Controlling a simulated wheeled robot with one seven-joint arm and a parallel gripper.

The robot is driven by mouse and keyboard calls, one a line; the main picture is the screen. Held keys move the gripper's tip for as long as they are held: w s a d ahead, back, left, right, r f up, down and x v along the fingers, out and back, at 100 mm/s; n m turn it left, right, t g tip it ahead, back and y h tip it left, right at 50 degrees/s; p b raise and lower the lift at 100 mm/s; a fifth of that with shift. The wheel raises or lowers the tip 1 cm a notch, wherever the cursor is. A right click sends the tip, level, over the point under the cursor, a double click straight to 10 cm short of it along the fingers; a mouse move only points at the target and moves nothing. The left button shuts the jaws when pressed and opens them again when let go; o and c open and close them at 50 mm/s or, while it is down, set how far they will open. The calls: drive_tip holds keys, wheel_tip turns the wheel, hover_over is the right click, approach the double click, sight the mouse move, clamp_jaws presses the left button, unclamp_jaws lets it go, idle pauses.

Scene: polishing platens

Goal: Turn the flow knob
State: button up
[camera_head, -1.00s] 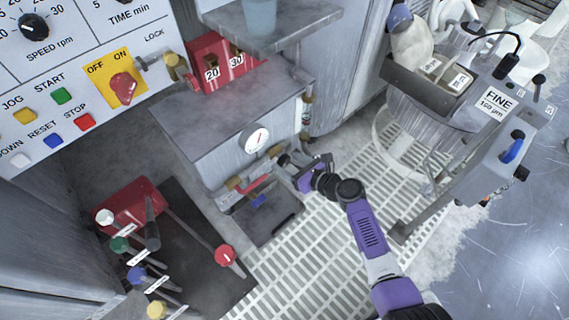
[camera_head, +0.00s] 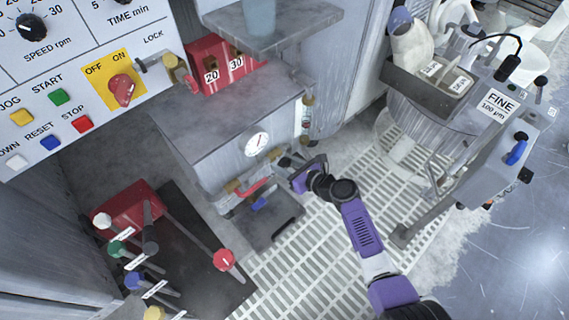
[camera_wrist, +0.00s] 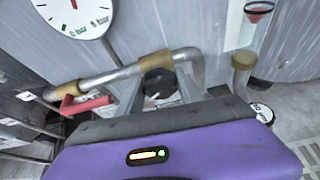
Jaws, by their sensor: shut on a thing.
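The flow knob appears to be the dark round knob (camera_wrist: 158,85) on the pipe in the wrist view. It has a pale mark and sits between the two grey fingers of my gripper (camera_wrist: 160,92). My gripper is shut on it. In the head view my gripper (camera_head: 291,168) reaches the pipework at the front of the grey cabinet, and the knob is mostly hidden there by the fingers. The knob's lower part is hidden behind the purple gripper body in the wrist view.
A dial gauge (camera_head: 257,144) sits above the pipe (camera_wrist: 115,76). A red lever handle (camera_wrist: 85,105) is left of my gripper. A clear flow tube with a red part (camera_wrist: 258,12) stands right. White floor grating (camera_head: 330,240) lies below.

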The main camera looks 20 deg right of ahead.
drive_tip(key=shift+n+h, duration=0.5)
drive_tip(key=shift+n, duration=0.3)
drive_tip(key=shift+n+t+h, duration=0.5)
drive_tip(key=shift+n+h, duration=0.3)
drive_tip(key=shift+n, duration=0.5)
drive_tip(key=shift+b, duration=0.3)
drive_tip(key=o, duration=1.4)
drive_tip(key=shift+c, duration=0.2)
drive_tip(key=p+v, duration=0.3)
drive_tip(key=v, duration=0.5)
drive_tip(key=shift+f, duration=0.1)
